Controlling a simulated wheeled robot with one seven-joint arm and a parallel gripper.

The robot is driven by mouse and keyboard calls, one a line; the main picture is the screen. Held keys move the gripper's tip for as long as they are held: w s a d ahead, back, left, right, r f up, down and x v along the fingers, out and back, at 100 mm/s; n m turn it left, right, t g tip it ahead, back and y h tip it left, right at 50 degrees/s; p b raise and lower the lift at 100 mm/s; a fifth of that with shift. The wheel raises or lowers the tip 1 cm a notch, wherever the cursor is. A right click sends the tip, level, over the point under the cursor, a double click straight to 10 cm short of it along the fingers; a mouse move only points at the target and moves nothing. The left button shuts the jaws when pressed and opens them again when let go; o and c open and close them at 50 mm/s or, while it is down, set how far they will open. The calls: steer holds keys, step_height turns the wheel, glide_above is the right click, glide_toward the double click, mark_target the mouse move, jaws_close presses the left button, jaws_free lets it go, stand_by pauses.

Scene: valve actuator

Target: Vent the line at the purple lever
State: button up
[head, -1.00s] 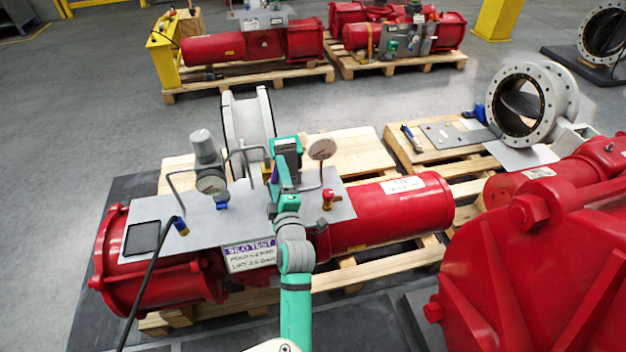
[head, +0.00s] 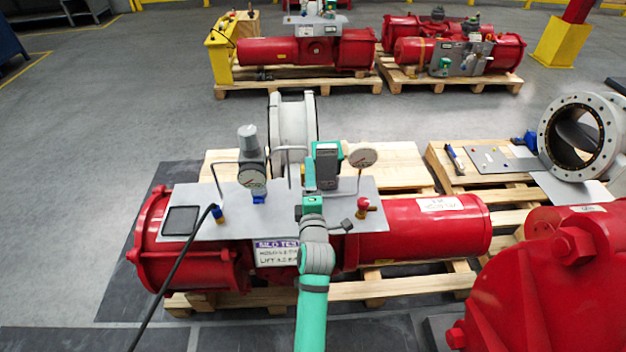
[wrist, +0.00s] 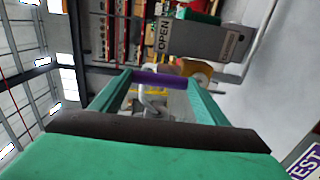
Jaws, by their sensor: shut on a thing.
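The purple lever (wrist: 158,77) lies crosswise between my fingertips in the wrist view. My gripper (wrist: 160,86) is shut on it. In the head view my gripper (head: 309,178) reaches over the grey panel (head: 285,220), just left of the green box with a dark face (head: 327,166). The lever is hidden there behind my gripper and the box. In the wrist view a grey plate marked OPEN (wrist: 195,40) is just beyond the lever, with a yellowish fitting (wrist: 200,75) beside its right end.
On the panel stand a gauge with a grey cap (head: 252,178), a round gauge (head: 362,157), and a small red valve (head: 363,205). A black cable (head: 175,268) runs up at left. The large red housing (head: 545,275) fills the lower right.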

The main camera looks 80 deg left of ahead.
steer(key=o, duration=1.5)
steer(key=shift+d, duration=0.1)
steer(key=d, duration=1)
steer(key=shift+d, duration=0.35)
